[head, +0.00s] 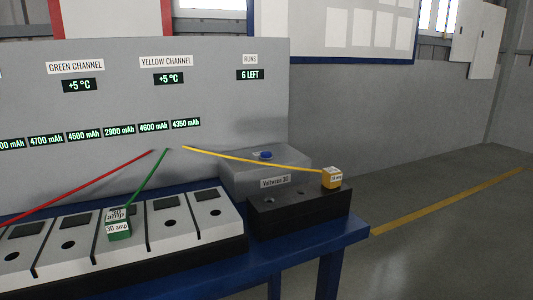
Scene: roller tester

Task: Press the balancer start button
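A blue round button (266,155) sits on top of a grey box (238,178) at the right end of the blue bench. I take it to be the balancer start button, but no label on it can be read. A black block (300,211) with round holes stands in front of the box. A label reading roughly "Voltwise 3D" (275,182) shows between them. My gripper is not in view.
A yellow plug (331,178) on a yellow cable sits on the block's right end; the cable passes just in front of the button. A green plug (118,228) sits on the row of bays (210,209) at left. A grey display panel (220,95) stands behind. Floor at right is clear.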

